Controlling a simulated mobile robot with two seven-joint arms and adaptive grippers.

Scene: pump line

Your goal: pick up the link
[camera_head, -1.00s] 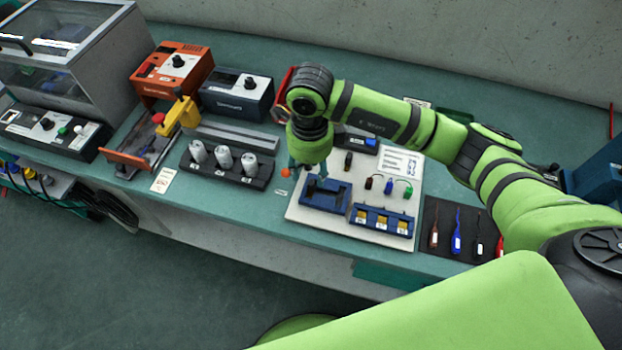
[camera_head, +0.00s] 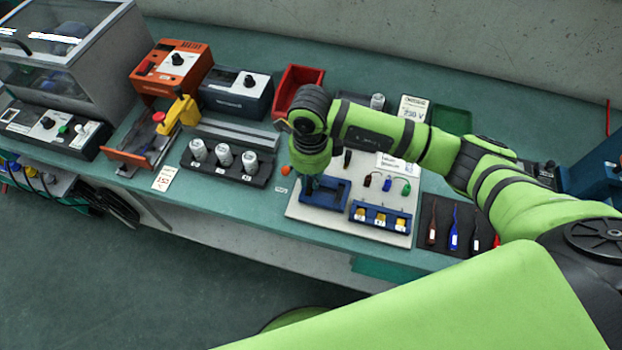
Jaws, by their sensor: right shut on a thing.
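My right gripper (camera_head: 308,186) points down at the left end of a dark blue fixture (camera_head: 331,202) on the white board (camera_head: 296,207). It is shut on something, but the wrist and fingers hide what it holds. I cannot make out the link for certain. A blue rack (camera_head: 380,222) with several yellow pieces stands on the same board, in front and to the right. Small red, blue and green parts (camera_head: 387,184) lie behind that rack. My left gripper is not in view.
Left of the board, a dark rack (camera_head: 227,177) holds silver cylinders, and a small orange knob (camera_head: 285,170) sits close by. A red bin (camera_head: 298,80) and green tray (camera_head: 452,121) stand behind my arm. A dark mat (camera_head: 430,235) with tools lies right.

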